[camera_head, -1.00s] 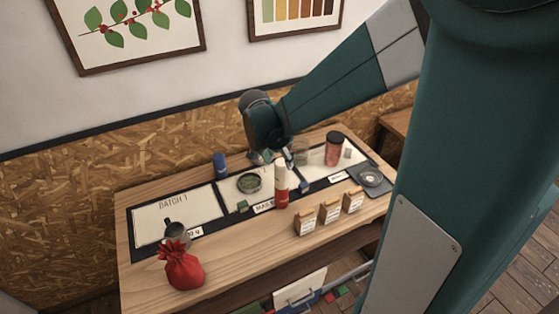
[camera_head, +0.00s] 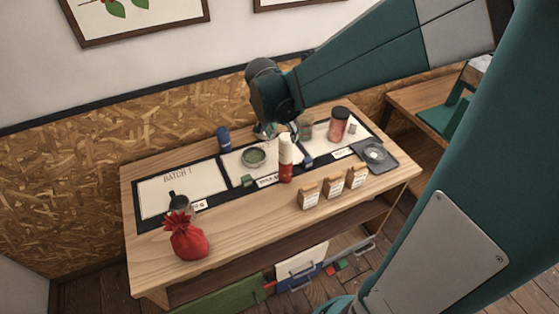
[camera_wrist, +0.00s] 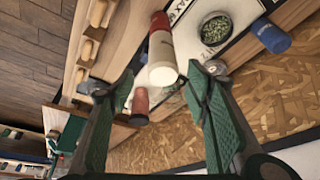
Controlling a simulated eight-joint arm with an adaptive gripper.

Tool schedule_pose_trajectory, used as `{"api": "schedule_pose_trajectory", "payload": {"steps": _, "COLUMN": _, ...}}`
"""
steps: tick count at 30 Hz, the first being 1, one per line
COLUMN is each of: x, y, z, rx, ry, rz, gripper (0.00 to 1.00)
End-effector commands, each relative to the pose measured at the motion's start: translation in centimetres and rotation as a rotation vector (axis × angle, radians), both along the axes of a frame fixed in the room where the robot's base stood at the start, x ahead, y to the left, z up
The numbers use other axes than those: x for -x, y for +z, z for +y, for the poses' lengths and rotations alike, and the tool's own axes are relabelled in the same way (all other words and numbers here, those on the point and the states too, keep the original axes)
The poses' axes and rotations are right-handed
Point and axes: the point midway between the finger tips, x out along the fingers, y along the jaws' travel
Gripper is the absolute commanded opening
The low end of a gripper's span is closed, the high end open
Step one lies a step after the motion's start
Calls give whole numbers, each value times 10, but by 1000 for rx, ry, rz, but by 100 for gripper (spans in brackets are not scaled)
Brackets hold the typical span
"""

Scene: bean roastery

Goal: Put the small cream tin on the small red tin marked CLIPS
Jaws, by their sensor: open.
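The small cream tin (camera_head: 286,152) stands upright on top of the small red tin (camera_head: 285,174) near the middle of the table. In the wrist view the cream tin (camera_wrist: 161,66) is nearest the camera, with the red tin (camera_wrist: 159,21) beyond it. The two look in line and touching. I cannot read the CLIPS marking. My gripper (camera_head: 281,131) is open, just above and behind the stack. In the wrist view its fingers (camera_wrist: 160,80) are spread on either side of the cream tin's near end, with gaps visible.
A blue tin (camera_head: 223,139), a dish of green beans (camera_head: 253,157) and a red-filled jar (camera_head: 338,125) stand around the stack. Several paper bags (camera_head: 333,188) line the front. A red sack (camera_head: 187,238), a metal jug (camera_head: 180,203) and a scale (camera_head: 376,152) stand farther out.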

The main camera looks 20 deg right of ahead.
Motion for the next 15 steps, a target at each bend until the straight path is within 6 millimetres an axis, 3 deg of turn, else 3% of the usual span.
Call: {"api": "schedule_pose_trajectory", "payload": {"steps": 15, "x": 60, "y": 53, "z": 35, "rx": -1, "ry": 306, "rz": -34, "gripper": 48}}
